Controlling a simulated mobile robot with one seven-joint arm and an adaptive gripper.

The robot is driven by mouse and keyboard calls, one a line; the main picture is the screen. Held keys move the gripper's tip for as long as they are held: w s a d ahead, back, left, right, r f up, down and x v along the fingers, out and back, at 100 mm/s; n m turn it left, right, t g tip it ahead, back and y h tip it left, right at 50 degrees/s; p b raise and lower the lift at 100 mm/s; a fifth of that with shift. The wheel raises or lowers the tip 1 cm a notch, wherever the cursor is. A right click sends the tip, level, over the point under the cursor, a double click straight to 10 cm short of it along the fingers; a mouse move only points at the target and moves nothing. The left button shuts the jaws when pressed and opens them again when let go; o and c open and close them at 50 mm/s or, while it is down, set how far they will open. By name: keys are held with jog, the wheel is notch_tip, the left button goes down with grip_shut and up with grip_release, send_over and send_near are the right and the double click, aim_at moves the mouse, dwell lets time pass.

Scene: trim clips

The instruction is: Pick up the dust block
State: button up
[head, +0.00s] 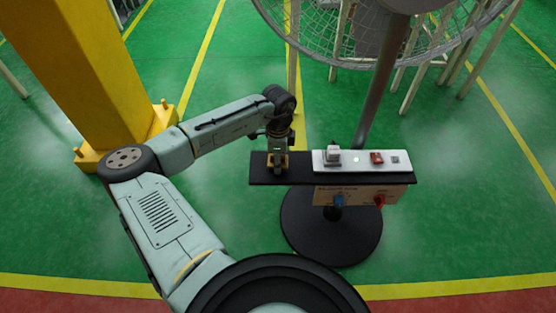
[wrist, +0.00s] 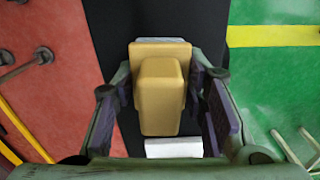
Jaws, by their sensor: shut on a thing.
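A yellow block (wrist: 160,88), which I take to be the dust block, has a wider base and a narrower raised part. It sits between the two fingers of my gripper (wrist: 162,103) in the wrist view, over a black surface. In the head view my gripper (head: 278,164) points down at the left end of a black shelf (head: 300,181), with a bit of yellow at its fingertips. The gripper is shut on the block. Whether the block touches the shelf or is just above it, I cannot tell.
A white panel (head: 315,163) on the shelf, right of my gripper, carries a grey-white piece (head: 333,155), a red piece (head: 376,157) and a grey square (head: 395,160). Blue (head: 339,201) and red (head: 379,201) parts hang below. A yellow column (head: 85,70) stands left.

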jog(key=c, duration=0.5)
jog(key=shift+r, duration=0.15)
jog(key=shift+r+b, duration=0.4)
jog(key=shift+r, duration=0.25)
jog(key=shift+s+a+r+b, duration=0.1)
jog(key=shift+s+r+b, duration=0.4)
jog(key=shift+r, duration=0.35)
jog(key=s+b, duration=0.1)
jog(key=s, duration=0.4)
jog(key=s+a+r+b, duration=0.1)
jog(key=s, duration=0.4)
jog(key=s+a+b, duration=0.1)
jog(key=s, duration=0.4)
jog(key=shift+r, duration=0.35)
jog(key=o, duration=0.7)
jog(key=shift+w, duration=0.15)
jog(key=c, duration=0.6)
